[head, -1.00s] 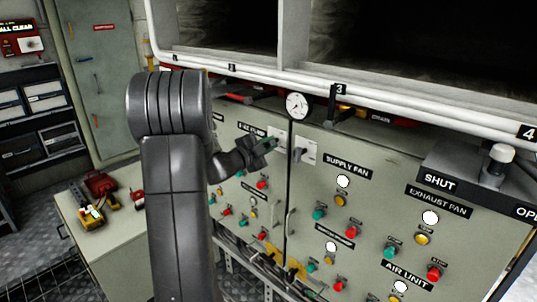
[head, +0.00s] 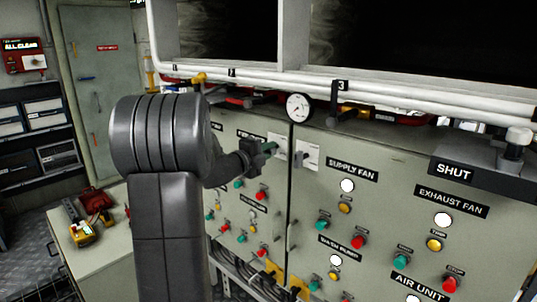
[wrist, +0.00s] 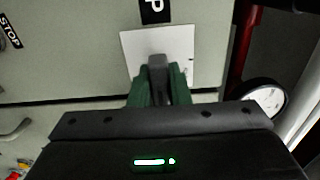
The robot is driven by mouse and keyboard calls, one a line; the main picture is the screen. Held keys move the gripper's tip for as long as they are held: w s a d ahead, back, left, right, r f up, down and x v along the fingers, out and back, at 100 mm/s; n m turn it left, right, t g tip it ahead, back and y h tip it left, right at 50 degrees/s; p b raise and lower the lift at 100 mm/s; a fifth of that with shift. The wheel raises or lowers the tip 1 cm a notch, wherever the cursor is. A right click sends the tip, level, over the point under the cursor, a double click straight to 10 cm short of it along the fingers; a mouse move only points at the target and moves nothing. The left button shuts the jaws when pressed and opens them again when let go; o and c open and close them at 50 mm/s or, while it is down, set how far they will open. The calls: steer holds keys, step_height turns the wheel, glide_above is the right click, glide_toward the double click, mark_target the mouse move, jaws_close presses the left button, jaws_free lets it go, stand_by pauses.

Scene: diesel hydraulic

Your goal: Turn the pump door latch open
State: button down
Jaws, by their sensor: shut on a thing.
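The pump door latch is a grey handle (wrist: 157,66) on a white plate (wrist: 183,45) in the wrist view. My gripper (wrist: 158,88) has its green fingers on both sides of the handle, shut on it. In the head view my gripper (head: 268,147) reaches the white latch plate (head: 280,143) at the upper right corner of the pump door (head: 225,165). The handle there is mostly hidden behind my gripper. The door looks flush with the panel beside it.
A round gauge (head: 299,107) and a white pipe (head: 250,78) run above. Buttons and door handles (head: 291,235) stick out below.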

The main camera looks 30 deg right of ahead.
stand_by(0.3)
steer(key=c, duration=1.4)
jaws_free()
steer(key=shift+o, duration=0.2)
steer(key=shift+a, duration=0.15)
steer(key=b+v, duration=0.1)
steer(key=v, duration=1.2)
steer(key=shift+s+a, duration=0.2)
steer(key=shift+a, duration=0.05)
steer(key=shift+f, duration=0.1)
steer(key=v, duration=0.8)
steer(key=shift+b, duration=0.45)
